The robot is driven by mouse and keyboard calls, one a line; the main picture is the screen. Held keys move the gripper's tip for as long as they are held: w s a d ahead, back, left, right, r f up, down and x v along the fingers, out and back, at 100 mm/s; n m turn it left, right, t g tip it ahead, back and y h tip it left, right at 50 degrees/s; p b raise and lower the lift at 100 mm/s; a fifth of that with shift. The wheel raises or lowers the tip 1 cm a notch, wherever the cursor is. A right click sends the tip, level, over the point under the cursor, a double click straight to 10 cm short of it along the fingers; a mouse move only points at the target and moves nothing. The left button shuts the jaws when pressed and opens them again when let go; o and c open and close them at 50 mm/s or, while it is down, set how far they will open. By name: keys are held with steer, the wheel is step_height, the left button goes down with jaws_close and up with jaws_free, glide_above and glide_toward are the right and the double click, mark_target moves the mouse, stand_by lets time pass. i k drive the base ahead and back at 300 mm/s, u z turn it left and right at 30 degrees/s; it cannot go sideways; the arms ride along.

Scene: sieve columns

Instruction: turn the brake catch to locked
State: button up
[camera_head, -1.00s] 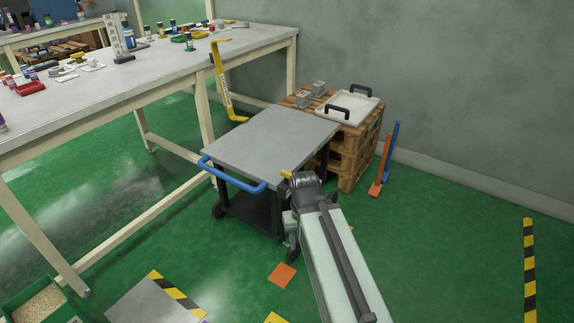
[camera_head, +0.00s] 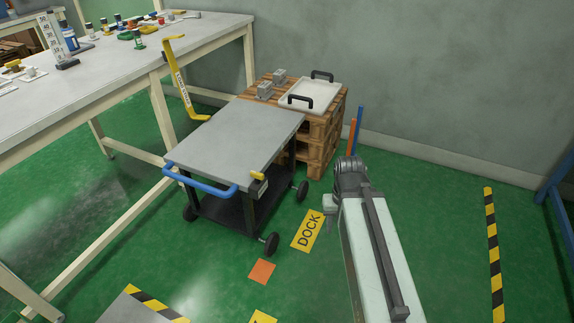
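The brake catch (camera_head: 257,176) is a small yellow lever at the near right corner of the grey-topped cart (camera_head: 240,135). It sits just above a small label plate, whose marks are too small to read. The cart has a blue push handle (camera_head: 200,181) and dark wheels. My gripper (camera_head: 330,203) is to the right of the cart, apart from the catch. The end of my arm mostly hides it, so its fingers cannot be made out.
A yellow DOCK plate (camera_head: 307,231) and an orange square (camera_head: 262,271) lie on the green floor. A pallet stack (camera_head: 318,142) bearing a white tray (camera_head: 310,95) stands behind the cart. A long workbench (camera_head: 120,75) is at left.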

mark_target(258, 177)
steer(key=z, duration=0.6)
steer(key=k, duration=0.85)
steer(key=u, duration=1)
steer(key=i, duration=1)
steer(key=z, duration=0.05)
